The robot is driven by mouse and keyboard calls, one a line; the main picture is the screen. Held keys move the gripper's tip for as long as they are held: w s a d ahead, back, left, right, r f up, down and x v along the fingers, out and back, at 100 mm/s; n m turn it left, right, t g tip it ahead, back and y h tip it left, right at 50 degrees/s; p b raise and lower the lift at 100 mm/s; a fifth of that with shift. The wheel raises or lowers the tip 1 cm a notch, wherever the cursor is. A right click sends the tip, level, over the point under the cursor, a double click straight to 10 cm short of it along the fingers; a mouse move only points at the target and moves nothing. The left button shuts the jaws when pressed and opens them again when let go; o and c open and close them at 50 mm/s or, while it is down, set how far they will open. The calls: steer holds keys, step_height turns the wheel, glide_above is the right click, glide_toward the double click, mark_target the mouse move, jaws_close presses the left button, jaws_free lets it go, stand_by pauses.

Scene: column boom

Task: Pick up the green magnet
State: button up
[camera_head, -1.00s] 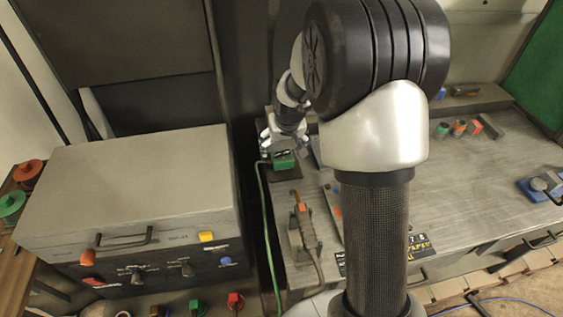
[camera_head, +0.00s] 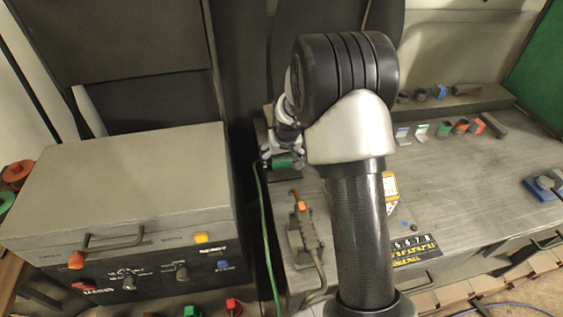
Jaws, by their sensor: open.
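The green magnet (camera_head: 287,163) is a small green block at the back left corner of the workbench. A green cable runs down from beside it along the bench's left edge. My gripper (camera_head: 281,157) is open, pointing down right at the block, with finger parts seen beside and above it. I cannot tell whether the fingers touch the block. My arm hides part of the bench behind it.
A grey metal box (camera_head: 120,190) with handle and knobs stands left. A torch-like tool with an orange part (camera_head: 301,207) rests in a holder in front. Small coloured pieces (camera_head: 461,126) and a blue clamp (camera_head: 545,187) lie right; the bench's right middle is clear.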

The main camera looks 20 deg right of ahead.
steer(key=shift+r, duration=0.1)
steer(key=shift+c, duration=0.2)
steer(key=c, duration=1.5)
steer(key=shift+c, duration=0.2)
